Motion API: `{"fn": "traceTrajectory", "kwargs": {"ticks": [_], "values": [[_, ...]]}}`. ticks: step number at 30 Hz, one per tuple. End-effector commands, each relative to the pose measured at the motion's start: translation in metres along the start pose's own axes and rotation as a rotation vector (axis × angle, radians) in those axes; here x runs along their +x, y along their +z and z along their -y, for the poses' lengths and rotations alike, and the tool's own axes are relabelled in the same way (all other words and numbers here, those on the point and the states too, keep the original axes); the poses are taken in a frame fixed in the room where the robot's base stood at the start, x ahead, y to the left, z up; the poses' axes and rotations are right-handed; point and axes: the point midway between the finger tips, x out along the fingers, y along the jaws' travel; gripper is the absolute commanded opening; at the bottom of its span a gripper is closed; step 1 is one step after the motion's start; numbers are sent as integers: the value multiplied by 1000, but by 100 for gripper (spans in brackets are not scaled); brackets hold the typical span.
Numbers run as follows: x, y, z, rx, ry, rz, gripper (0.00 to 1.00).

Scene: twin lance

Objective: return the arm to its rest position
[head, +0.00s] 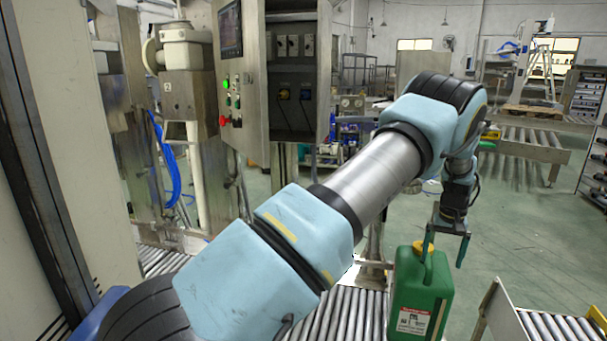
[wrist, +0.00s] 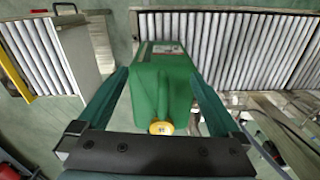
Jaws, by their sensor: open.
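My gripper (head: 447,246) is at the end of my outstretched blue and silver arm, pointing down over a green jug (head: 421,295) with a yellow cap. The jug stands upright on a roller conveyor (head: 344,318). In the wrist view my gripper (wrist: 155,95) is open, with one finger on each side of the green jug (wrist: 162,85). The yellow cap (wrist: 161,128) shows close to the gripper's palm. I cannot tell whether either finger touches the jug. The jug's lower part is partly cut off by the head view's bottom edge.
A control cabinet (head: 240,85) with an open door stands behind my arm at the upper left. Another roller conveyor section (head: 545,325) lies at the lower right. A further conveyor (head: 520,140) stands farther back. Open green floor (head: 510,225) lies right of my gripper.

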Motion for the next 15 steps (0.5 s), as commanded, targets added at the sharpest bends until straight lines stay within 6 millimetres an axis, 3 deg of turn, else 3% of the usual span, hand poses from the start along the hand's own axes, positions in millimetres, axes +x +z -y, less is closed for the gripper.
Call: {"fn": "traceTrajectory", "kwargs": {"ticks": [8, 11, 15], "values": [[-38, 4, 78, -72, 14, -13, 100], [-55, 14, 117, -106, 20, -20, 100], [-87, 46, 188, -162, 30, -38, 100]]}}
